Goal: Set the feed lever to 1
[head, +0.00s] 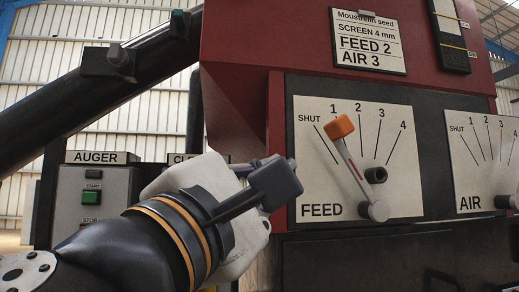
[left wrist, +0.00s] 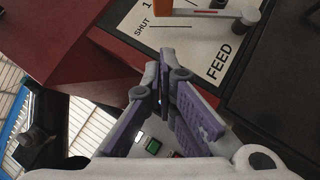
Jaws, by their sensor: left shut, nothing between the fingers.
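The feed lever (head: 352,158) is a pale bar with an orange knob on a white FEED plate (head: 318,187) marked SHUT, 1, 2, 3, 4. It tilts up-left from its grey pivot, and its knob lies over the line below 1, hiding most of it. In the left wrist view the lever (left wrist: 192,12) is at the top, with the knob cut by the edge. My left gripper (head: 276,182) is shut and empty, left of the plate's lower part and apart from the lever. Its fingers (left wrist: 163,82) meet in the left wrist view. My right gripper is not in view.
A black stub (head: 376,175) sticks out of the plate just right of the lever. An AIR plate (head: 485,165) with its own lever is at the right. A control box with a green start button (head: 91,198) is at the left. A red housing overhangs above.

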